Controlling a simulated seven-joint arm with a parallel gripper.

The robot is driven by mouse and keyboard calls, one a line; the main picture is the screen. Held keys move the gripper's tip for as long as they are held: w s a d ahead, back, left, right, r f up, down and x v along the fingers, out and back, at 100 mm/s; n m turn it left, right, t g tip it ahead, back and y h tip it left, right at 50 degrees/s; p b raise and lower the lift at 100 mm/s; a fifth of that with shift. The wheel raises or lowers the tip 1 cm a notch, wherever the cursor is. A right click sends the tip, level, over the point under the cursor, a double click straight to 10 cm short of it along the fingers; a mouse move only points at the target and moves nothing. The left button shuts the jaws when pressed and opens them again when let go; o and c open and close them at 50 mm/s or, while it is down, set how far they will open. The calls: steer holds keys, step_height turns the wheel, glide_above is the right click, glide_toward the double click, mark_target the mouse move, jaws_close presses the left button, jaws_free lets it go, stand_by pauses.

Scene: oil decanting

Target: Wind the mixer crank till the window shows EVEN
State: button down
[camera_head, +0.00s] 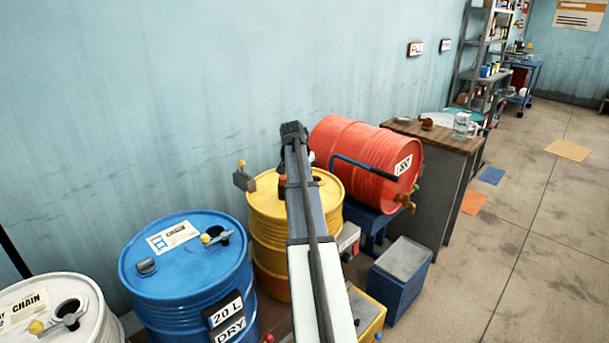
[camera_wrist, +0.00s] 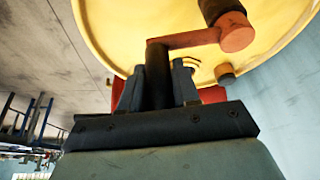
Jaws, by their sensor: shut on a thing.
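The yellow drum (camera_head: 270,235) stands in the middle of the head view, and its yellow lid (camera_wrist: 110,30) fills the top of the wrist view. An orange-brown crank (camera_wrist: 190,39) with a dark upright handle lies across the lid. My gripper (camera_wrist: 158,82) is shut on the crank's dark handle, with one finger on each side. In the head view my arm covers the gripper and most of the crank. I cannot make out an indicator window or the word EVEN in either view.
A blue drum (camera_head: 180,282) and a white drum (camera_head: 85,318) stand to the left. A red drum (camera_head: 355,150) lies on a stand to the right, beside a blue box (camera_head: 391,292) and a wooden-topped cabinet (camera_head: 440,140). The floor at right is mostly clear.

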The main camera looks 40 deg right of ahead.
steer(key=shift+s+f, duration=0.1)
steer(key=shift+s, duration=0.2)
steer(key=c, duration=1.1)
jaws_free()
steer(key=shift+c, duration=0.2)
steer(key=shift+o, duration=1.2)
steer(key=shift+w, duration=0.1)
steer(key=v, duration=1.4)
steer(key=shift+w, duration=0.15)
